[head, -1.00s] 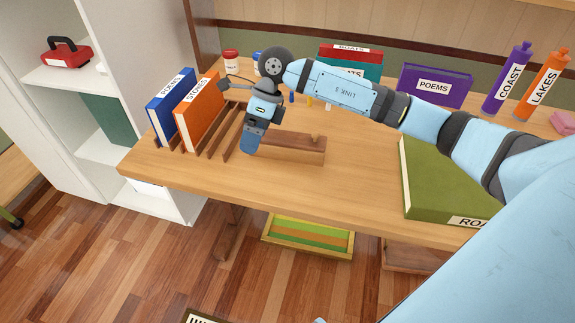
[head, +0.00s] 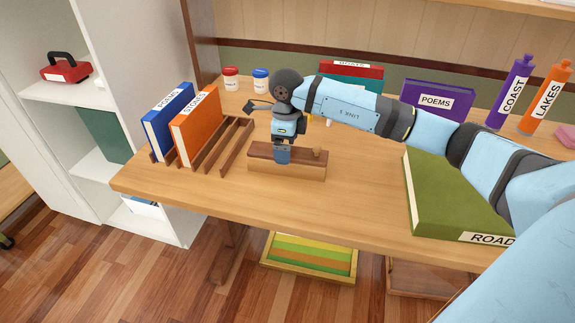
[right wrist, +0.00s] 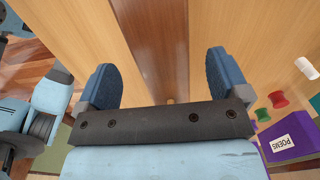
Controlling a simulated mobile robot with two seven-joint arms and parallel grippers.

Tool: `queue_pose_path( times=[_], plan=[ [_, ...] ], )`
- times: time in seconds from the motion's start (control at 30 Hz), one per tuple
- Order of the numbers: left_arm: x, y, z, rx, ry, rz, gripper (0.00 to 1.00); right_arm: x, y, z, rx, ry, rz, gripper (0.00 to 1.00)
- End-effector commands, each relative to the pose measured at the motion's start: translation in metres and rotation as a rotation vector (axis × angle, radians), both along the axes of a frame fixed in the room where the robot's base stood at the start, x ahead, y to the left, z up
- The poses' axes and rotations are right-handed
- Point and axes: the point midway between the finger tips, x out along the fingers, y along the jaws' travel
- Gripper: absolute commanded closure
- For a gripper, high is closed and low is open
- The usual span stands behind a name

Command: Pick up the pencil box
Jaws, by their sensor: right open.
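The pencil box, a long brown wooden box (head: 305,172) with a small knob at its right end, lies on the table. It also shows in the right wrist view (right wrist: 155,45) as a dark brown strip running between the fingers. My right gripper (head: 283,155) points down over the box, left of the knob, and hides part of it. In the right wrist view its two blue fingers (right wrist: 161,75) are spread apart, one on each side of the box, with nothing gripped. Whether the fingers touch the box cannot be told. My left gripper is not in view.
A wooden rack (head: 232,145) with a blue book (head: 163,120) and an orange book (head: 196,130) stands left of the box. A green book (head: 445,195) lies to the right. Jars, more books and bottles stand behind. The table front is clear.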

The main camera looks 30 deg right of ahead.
Motion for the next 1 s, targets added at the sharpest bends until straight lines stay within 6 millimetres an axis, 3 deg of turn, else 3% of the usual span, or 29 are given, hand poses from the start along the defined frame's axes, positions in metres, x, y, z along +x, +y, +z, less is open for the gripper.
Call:
queue_pose_path(
  times=[0.3,0.57,0.83,1.0],
  plan=[
    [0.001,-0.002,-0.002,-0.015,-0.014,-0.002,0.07,-0.001,-0.002,-0.045,0.003,0.001,0.000,0.06],
    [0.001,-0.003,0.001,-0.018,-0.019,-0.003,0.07,0.000,-0.003,-0.048,0.001,0.000,0.000,0.06],
    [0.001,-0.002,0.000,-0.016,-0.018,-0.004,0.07,0.000,-0.003,-0.048,0.001,0.000,0.000,0.66],
    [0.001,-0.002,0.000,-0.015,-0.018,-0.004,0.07,0.000,-0.003,-0.048,0.001,0.000,0.000,0.66]
  ],
)
